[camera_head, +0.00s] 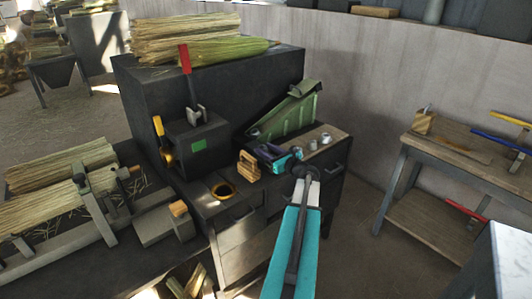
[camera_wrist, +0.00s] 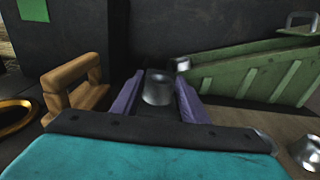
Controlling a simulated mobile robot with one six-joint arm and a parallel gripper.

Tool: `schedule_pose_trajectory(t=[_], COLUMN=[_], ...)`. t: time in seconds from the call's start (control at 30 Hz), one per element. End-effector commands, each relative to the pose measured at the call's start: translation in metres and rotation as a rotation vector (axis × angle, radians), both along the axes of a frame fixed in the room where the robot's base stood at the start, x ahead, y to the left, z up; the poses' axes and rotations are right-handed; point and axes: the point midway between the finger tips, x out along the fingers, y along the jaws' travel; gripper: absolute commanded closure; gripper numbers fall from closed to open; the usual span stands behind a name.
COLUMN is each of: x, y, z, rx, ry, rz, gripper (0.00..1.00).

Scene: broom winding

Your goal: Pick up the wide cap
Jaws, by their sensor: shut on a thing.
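My gripper (camera_head: 268,152) is over the dark bench top, in front of the green tray. In the wrist view its two purple fingers (camera_wrist: 158,98) are shut on a silver metal cap (camera_wrist: 157,88), which I take to be the wide cap. The cap sits upright between the fingers. Its lower part and the contact are hard to make out, so I cannot tell whether it is clear of the bench. In the head view the gripper hides it.
A green slotted tray (camera_wrist: 245,78) stands behind and right. Silver caps (camera_head: 312,144) (camera_head: 326,138) stand on the wooden strip at right. A dark cabinet (camera_head: 215,90) rises behind.

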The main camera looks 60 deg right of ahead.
Motion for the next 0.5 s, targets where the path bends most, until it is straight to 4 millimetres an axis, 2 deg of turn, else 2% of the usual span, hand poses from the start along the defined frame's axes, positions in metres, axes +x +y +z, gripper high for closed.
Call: schedule_pose_trajectory(t=[0.27,0.5], x=[-0.001,-0.05], y=[0.0,0.004], z=[0.027,0.029], rx=[-0.004,-0.002], ry=[-0.001,-0.001], rz=[-0.001,-0.005], gripper=[0.8,0.8])
